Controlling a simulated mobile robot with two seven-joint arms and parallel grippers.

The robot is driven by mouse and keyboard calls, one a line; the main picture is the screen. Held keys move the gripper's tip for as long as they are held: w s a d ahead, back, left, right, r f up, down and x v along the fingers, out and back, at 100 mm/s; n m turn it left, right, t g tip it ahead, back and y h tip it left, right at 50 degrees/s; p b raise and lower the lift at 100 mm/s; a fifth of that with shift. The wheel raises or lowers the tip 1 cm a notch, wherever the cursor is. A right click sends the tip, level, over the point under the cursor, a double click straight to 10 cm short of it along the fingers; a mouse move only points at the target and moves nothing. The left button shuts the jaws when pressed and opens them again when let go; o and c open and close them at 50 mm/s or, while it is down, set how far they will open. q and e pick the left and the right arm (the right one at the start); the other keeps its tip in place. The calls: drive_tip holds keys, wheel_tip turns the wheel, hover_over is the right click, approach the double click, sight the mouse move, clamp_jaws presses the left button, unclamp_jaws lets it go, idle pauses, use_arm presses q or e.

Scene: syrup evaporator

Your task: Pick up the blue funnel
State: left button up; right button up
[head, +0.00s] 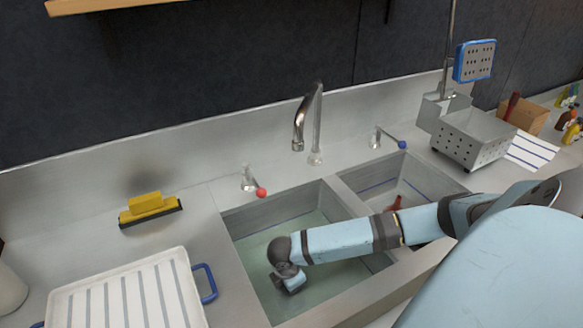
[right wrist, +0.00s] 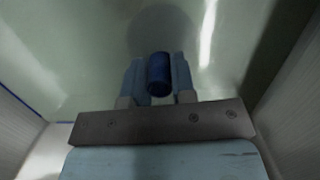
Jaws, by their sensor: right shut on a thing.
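In the right wrist view, a short dark blue cylinder (right wrist: 158,72), which looks like part of the blue funnel, sits between the two fingers of my right gripper (right wrist: 158,76). The fingers are shut on it from both sides. The funnel's wider part cannot be made out; a dim round dark patch shows beyond it. In the head view, my right gripper (head: 290,282) is down inside the left sink basin (head: 253,248), and the funnel is not clearly seen there. My left gripper is not in view.
Basin walls and the divider stand close around my right arm. A faucet (head: 317,125) and a red-knobbed tap (head: 250,181) stand behind. A striped white tray (head: 60,304) and a yellow squeegee (head: 148,205) lie left. A perforated metal box (head: 472,138) stands right. A red object (head: 396,203) shows in the right basin.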

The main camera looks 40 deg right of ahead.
wheel_tip(320, 180, up, 18)
drive_tip(key=p, duration=0.1)
drive_tip(key=shift+f, duration=0.15)
